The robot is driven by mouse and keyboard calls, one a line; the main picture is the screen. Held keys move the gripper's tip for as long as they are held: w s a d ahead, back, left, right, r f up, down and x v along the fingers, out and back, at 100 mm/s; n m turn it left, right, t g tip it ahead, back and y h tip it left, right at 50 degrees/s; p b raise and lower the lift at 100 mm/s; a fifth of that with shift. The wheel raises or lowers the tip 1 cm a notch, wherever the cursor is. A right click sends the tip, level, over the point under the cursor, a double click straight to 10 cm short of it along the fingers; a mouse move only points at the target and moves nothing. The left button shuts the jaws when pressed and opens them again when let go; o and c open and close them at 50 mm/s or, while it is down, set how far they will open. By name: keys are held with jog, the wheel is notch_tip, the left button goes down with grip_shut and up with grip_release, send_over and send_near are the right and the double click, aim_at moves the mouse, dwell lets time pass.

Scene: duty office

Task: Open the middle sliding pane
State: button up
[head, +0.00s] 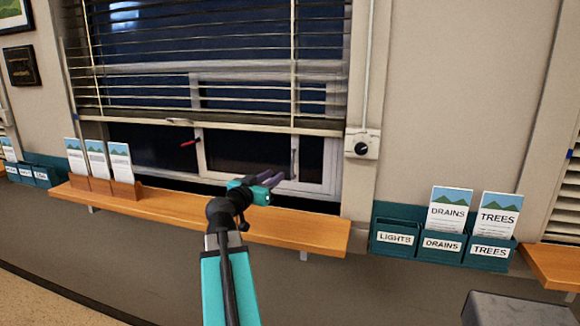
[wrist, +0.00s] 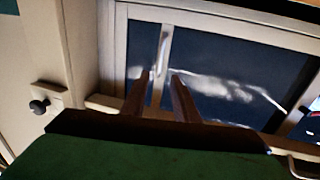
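The window has a pale-framed pane (head: 248,152) below the blind, and it also shows in the wrist view (wrist: 235,75). A slim upright handle (head: 293,163) is on the pane's right side in the head view. In the wrist view that pale handle (wrist: 163,50) appears just beyond the fingertips, between their lines. My gripper (head: 275,179) is in front of the lower right of the pane. In the wrist view its two fingers (wrist: 159,76) are apart with nothing held between them. Contact with the handle cannot be told. The upper pane is partly hidden by blind slats.
A blind (head: 220,50) hangs over the upper window. A wooden shelf (head: 310,228) runs below it, with a leaflet holder (head: 100,186) at left. A red handle (head: 190,143) is left of the pane. A knobbed box (head: 361,144) and teal leaflet bins (head: 392,237) are to the right.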

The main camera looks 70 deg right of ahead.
aim_at(292, 164)
jog(key=d+p, duration=0.1)
jog(key=d, duration=0.3)
jog(key=s+d+p, duration=0.1)
jog(key=d, duration=0.3)
jog(key=d+p, duration=0.1)
jog(key=d, duration=0.3)
jog(key=shift+s, duration=0.35)
jog(key=shift+c, duration=0.4)
grip_shut()
